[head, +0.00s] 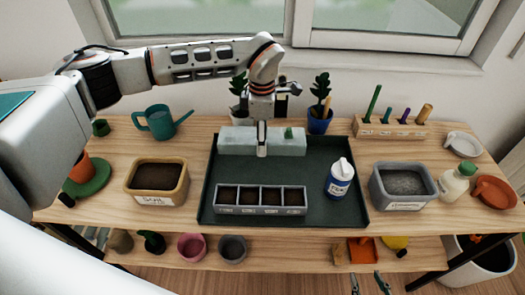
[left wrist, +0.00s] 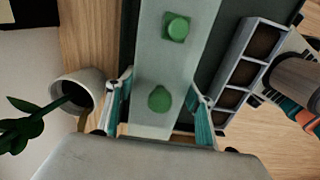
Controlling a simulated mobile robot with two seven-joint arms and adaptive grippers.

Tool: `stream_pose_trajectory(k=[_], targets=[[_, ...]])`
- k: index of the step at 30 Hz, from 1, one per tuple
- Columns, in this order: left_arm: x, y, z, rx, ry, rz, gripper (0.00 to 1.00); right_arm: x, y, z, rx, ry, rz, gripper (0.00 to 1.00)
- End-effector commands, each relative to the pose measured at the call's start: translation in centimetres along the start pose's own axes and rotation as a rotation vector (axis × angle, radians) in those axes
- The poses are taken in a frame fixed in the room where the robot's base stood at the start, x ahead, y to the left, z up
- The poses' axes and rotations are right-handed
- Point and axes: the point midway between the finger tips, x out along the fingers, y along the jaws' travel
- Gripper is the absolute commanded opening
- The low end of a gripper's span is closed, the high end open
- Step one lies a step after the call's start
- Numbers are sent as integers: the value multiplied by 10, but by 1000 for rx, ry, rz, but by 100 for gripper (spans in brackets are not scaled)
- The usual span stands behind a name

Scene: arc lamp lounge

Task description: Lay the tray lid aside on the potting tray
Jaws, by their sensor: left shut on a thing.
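The tray lid (head: 228,140), a pale translucent block with green knobs, is at the back of the dark green potting tray (head: 300,170). I cannot tell whether it touches the tray. My left gripper (head: 262,143) reaches down onto the lid. In the left wrist view the lid (left wrist: 178,65) lies between the fingers of the left gripper (left wrist: 160,108), which are shut on it. The seed tray (head: 260,212), with several soil-filled cells, stands uncovered at the front of the potting tray. My right gripper (head: 367,284) is open and empty at the bottom edge, in front of the bench.
A blue-white bottle (head: 340,180) stands on the potting tray's right. A soil tub (head: 157,181) is left of it, a grey tub (head: 403,184) right. Potted plants (head: 320,115) stand close behind. The potting tray's middle is clear.

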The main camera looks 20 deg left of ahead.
Motion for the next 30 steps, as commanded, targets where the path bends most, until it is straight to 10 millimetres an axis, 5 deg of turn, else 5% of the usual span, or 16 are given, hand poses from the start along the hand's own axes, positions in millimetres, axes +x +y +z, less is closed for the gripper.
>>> stream_pose_trajectory(k=[16, 29, 30], targets=[[56, 0, 0, 0, -1, 0, 28, -1, 0, 0, -1, -3, 0, 40], [63, 0, 0, 0, 0, 2, 28, 0, 0, 1, -1, -3, -1, 40], [63, 0, 0, 0, 0, 1, 63, 0, 0, 1, -1, -3, 0, 40]])
